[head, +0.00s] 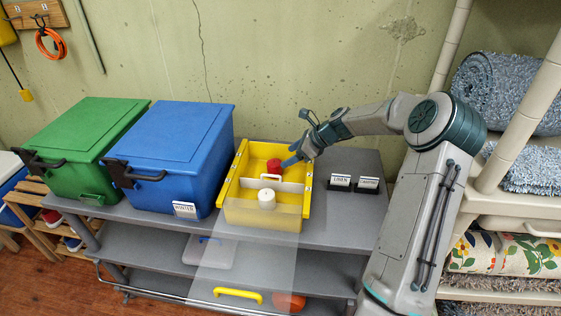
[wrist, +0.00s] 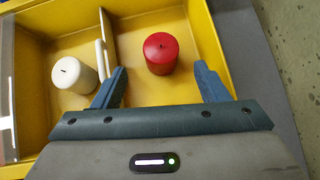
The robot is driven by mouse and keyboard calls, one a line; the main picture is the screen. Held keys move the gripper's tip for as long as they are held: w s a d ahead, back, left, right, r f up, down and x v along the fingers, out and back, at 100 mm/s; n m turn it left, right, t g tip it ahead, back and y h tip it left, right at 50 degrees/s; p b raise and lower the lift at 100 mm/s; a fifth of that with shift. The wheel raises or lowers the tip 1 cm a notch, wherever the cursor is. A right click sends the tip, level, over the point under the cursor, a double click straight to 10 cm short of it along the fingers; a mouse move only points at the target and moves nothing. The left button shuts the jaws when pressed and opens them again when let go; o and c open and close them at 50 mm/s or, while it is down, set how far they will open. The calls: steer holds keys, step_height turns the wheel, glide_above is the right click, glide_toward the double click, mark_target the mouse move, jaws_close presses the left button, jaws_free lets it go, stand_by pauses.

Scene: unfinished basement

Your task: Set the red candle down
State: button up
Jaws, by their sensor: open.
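The red candle (wrist: 161,52) stands upright in one compartment of the yellow box (head: 308,178), the rear one in the head view. It also shows in the head view (head: 273,165), partly beside my gripper. A white candle (head: 267,199) stands in the front compartment, across the divider, and shows in the wrist view (wrist: 72,74). My gripper (wrist: 160,88) is open, with blue fingers on either side of the space just short of the red candle. The fingers appear apart from it. In the head view my gripper (head: 292,157) reaches in over the box's right rear side.
A blue lidded bin (head: 178,140) and a green bin (head: 90,140) stand left of the box on the grey shelf unit.

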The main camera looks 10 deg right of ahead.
steer(key=s+a+r+n+g+h, duration=0.2)
steer(key=s+a+r+n, duration=0.2)
steer(key=s+n, duration=0.25)
steer(key=s+a+r+n+g+h, duration=0.1)
steer(key=s+a+r+n+h, duration=0.15)
steer(key=s+n, duration=0.4)
steer(key=s+r+n+h, duration=0.1)
steer(key=s+n, duration=0.2)
steer(key=s, duration=0.4)
steer(key=s+r+n+h, duration=0.1)
steer(key=s+n, duration=0.3)
steer(key=s, duration=0.4)
steer(key=s+a+r+n+h, duration=0.1)
steer(key=s+r+n, duration=0.2)
steer(key=s, duration=0.5)
steer(key=shift+s+r+n+t, duration=0.15)
steer(key=shift+r+n+t, duration=0.1)
steer(key=shift+n+t, duration=0.2)
steer(key=shift+a, duration=0.1)
